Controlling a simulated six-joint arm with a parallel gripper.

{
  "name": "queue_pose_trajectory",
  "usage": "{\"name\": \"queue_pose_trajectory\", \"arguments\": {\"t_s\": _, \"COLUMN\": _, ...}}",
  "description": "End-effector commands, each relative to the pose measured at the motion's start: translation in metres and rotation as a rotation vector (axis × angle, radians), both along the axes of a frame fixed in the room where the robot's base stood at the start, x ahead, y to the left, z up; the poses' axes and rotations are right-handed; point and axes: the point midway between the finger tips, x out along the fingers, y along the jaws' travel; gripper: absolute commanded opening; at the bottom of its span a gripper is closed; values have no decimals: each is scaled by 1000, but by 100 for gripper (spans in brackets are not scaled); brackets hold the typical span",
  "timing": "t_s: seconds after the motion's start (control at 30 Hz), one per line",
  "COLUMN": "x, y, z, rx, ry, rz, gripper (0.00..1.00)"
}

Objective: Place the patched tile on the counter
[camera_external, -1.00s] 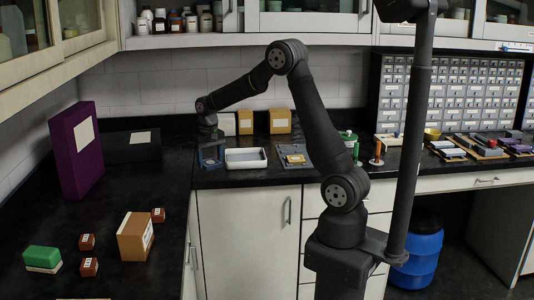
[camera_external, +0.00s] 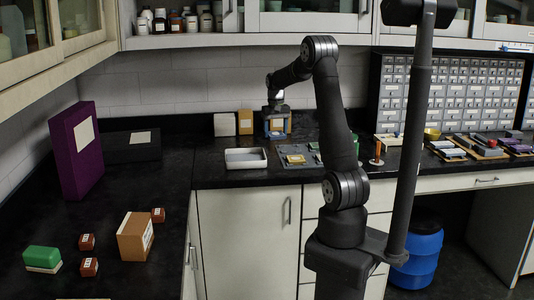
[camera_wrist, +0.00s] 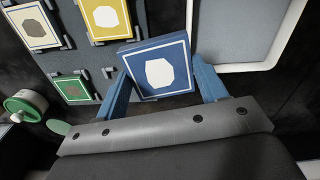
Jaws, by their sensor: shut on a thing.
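My gripper (camera_external: 277,134) is raised at the back of the counter, in front of a cardboard box. In the wrist view my gripper (camera_wrist: 167,90) has its two blue fingers shut on a blue tile (camera_wrist: 128,62) with a white many-sided patch (camera_wrist: 168,74). The tile is held a little tilted. The black counter (camera_external: 225,178) lies below. A grey board (camera_external: 284,152) on it bears a yellow tile (camera_external: 295,159) with a pale patch. The wrist view also shows a green tile (camera_wrist: 73,90) and a cream, dark-edged tile (camera_wrist: 34,26) on that board.
A white tray (camera_external: 246,165) stands left of the board. Boxes (camera_external: 224,125) stand by the back wall. An orange cylinder (camera_external: 377,150) stands to the right. The left counter holds a purple box (camera_external: 78,160), a cardboard box (camera_external: 133,240) and small blocks, with bare room between.

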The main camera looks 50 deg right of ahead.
Motion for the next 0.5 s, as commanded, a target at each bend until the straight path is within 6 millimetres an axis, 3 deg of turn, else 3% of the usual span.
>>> {"name": "queue_pose_trajectory", "arguments": {"t_s": 0.03, "x": -13, "y": -22, "z": 4, "rx": -1, "ry": -2, "rz": -29, "gripper": 38}}
{"name": "queue_pose_trajectory", "arguments": {"t_s": 0.2, "x": -58, "y": -79, "z": 15, "rx": -1, "ry": -2, "rz": -98, "gripper": 38}}
{"name": "queue_pose_trajectory", "arguments": {"t_s": 0.33, "x": -89, "y": -111, "z": 21, "rx": 0, "ry": 0, "rz": -139, "gripper": 38}}
{"name": "queue_pose_trajectory", "arguments": {"t_s": 0.5, "x": -114, "y": -134, "z": 27, "rx": -1, "ry": -1, "rz": -169, "gripper": 38}}
